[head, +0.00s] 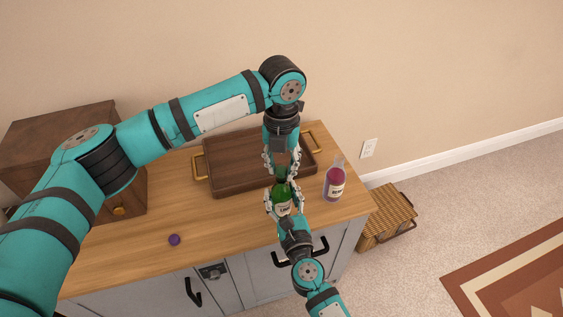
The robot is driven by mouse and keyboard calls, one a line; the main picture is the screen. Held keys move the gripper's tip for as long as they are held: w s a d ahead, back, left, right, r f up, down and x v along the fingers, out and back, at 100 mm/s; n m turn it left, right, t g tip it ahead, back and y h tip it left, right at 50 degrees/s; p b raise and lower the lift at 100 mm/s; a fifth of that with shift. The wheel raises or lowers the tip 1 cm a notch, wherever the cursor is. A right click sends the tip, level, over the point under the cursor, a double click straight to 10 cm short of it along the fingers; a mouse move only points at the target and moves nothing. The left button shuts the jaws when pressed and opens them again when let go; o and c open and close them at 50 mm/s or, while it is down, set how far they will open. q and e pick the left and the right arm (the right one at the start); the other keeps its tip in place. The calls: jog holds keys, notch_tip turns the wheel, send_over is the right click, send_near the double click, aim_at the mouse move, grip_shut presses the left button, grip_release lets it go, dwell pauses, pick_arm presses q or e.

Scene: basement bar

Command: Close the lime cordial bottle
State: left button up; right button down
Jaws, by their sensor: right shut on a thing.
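The green lime cordial bottle (284,207) stands upright near the front edge of the wooden counter, with a white label partly visible. My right gripper (284,205) comes from the front and is shut around the bottle's body. My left gripper (281,172) points straight down from above, with its fingers around the top of the bottle's neck. The fingers hide the bottle's mouth, and I cannot tell whether a cap is between them or whether they are closed on anything.
A dark wooden tray (226,189) with brass handles lies behind the bottle. A purple-pink bottle (334,181) stands to the right. A small purple round piece (174,239) lies on the counter (130,250) at left. A wooden box (60,128) stands far left.

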pick_arm(q)
jog(key=o, duration=0.5)
notch_tip(320, 180, up, 12)
dwell(0.4)
pick_arm(e)
jog(key=c, duration=0.5)
grip_release()
jog(key=shift+s, duration=0.1)
jog(key=v, duration=1.2)
